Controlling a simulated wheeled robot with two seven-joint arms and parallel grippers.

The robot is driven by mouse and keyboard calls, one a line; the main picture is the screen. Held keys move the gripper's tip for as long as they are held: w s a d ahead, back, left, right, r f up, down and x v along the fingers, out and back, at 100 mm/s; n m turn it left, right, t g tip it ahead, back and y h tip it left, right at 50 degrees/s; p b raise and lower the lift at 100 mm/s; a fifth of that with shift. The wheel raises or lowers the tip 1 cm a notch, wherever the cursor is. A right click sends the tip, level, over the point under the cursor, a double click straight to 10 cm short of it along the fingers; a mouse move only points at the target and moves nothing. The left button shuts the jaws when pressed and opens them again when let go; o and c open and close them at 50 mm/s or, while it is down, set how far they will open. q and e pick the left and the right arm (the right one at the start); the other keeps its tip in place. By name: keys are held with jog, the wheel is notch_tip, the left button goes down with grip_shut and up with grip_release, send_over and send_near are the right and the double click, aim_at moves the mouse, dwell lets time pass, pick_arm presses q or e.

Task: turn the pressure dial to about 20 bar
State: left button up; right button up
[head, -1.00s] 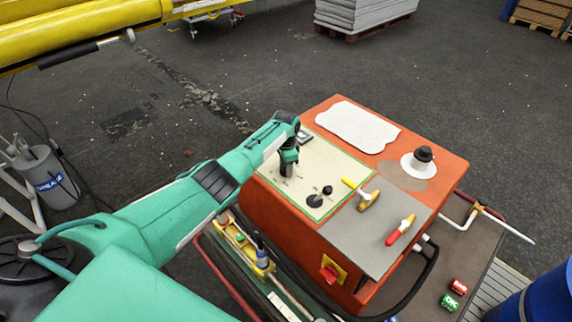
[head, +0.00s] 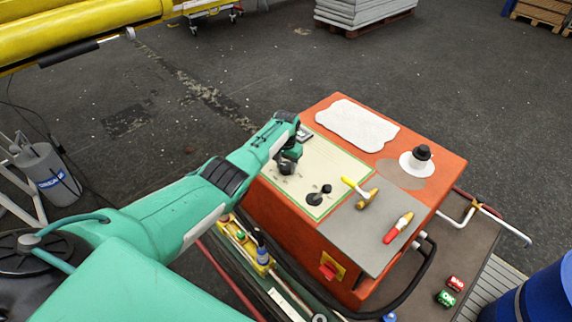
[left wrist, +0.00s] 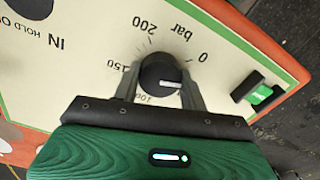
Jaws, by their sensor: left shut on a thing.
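The pressure dial is a round black knob (left wrist: 160,74) with a white mark, on a cream panel (head: 325,160) with a green border. In the left wrist view the scale appears upside down. The white mark points right and slightly down, a little past the 0 towards the higher numbers; the right finger partly covers the scale there, so the exact value is hard to read. My left gripper (left wrist: 159,92) is shut on the knob, one finger on each side. In the head view the left gripper (head: 287,168) is at the panel's left part and hides most of the dial.
The panel tops an orange cabinet (head: 440,165). A green-lit switch (left wrist: 262,95) is right of the dial in the wrist view.

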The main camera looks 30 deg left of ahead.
aim_at(286, 165)
dwell(0.5)
pick_arm(q)
jog(key=o, duration=1)
notch_tip(286, 165, up, 14)
jog(key=shift+f, duration=0.15)
